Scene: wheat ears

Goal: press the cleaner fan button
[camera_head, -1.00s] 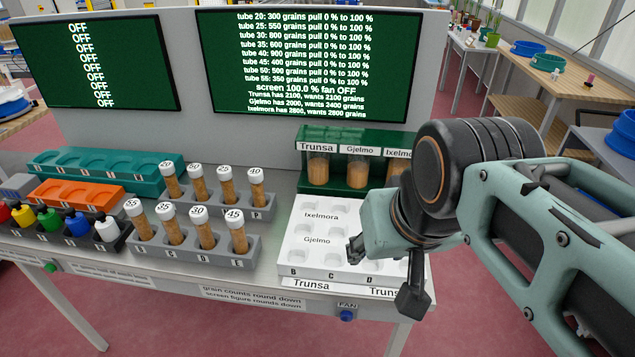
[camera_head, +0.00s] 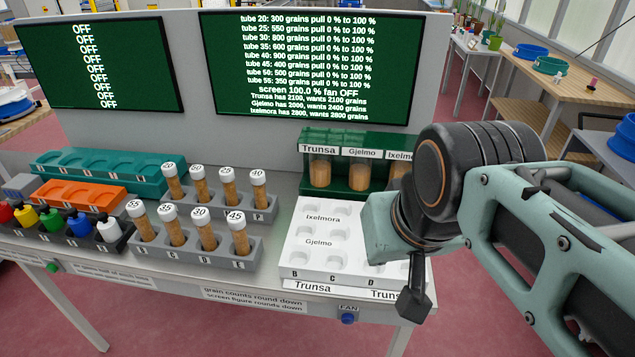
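The blue fan button (camera_head: 348,319) sits on the table's front edge under a small label reading FAN. The right screen (camera_head: 306,66) reads "fan OFF". My gripper (camera_head: 385,250) is at the right, over the white tray (camera_head: 297,262) and above and right of the fan button, apart from it. My wrist hides most of the gripper, and its fingers do not show clearly, so I cannot tell whether it is open or shut.
Grey racks (camera_head: 192,257) hold several numbered grain tubes left of the white tray. Several coloured bottles (camera_head: 79,225) stand at the far left. A green dispenser (camera_head: 347,187) stands behind the tray. The space in front of the table edge is clear.

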